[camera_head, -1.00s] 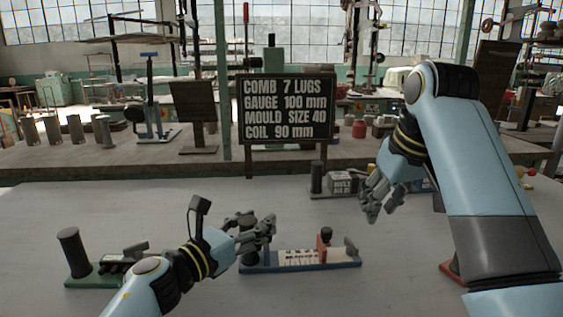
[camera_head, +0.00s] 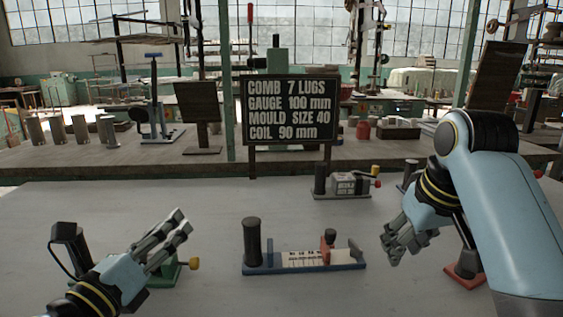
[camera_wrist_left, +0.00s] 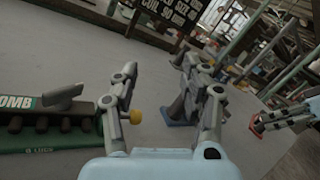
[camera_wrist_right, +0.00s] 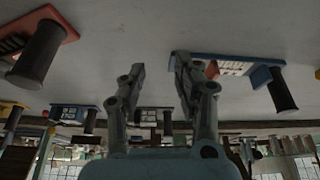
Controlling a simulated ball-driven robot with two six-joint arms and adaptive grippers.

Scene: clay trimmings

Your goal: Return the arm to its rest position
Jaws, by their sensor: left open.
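My left gripper (camera_head: 178,228) is at the lower left of the head view, above the green-based comb device (camera_head: 163,276), which it partly hides. In the left wrist view its fingers (camera_wrist_left: 172,78) are parted with nothing held between them. The comb device (camera_wrist_left: 50,142) lies to their left there, marked "COMB" and "6 LUGS". My right gripper (camera_head: 390,252) hangs over the table right of the blue-based gauge (camera_head: 258,270). In the right wrist view its fingers (camera_wrist_right: 160,68) are parted and empty.
The gauge has a dark upright cylinder (camera_head: 252,242). A mould device (camera_head: 347,187) stands at the back centre, below a dark sign (camera_head: 290,108). A red-based device (camera_head: 465,276) is partly hidden by my right arm. The table between the grippers holds only the gauge.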

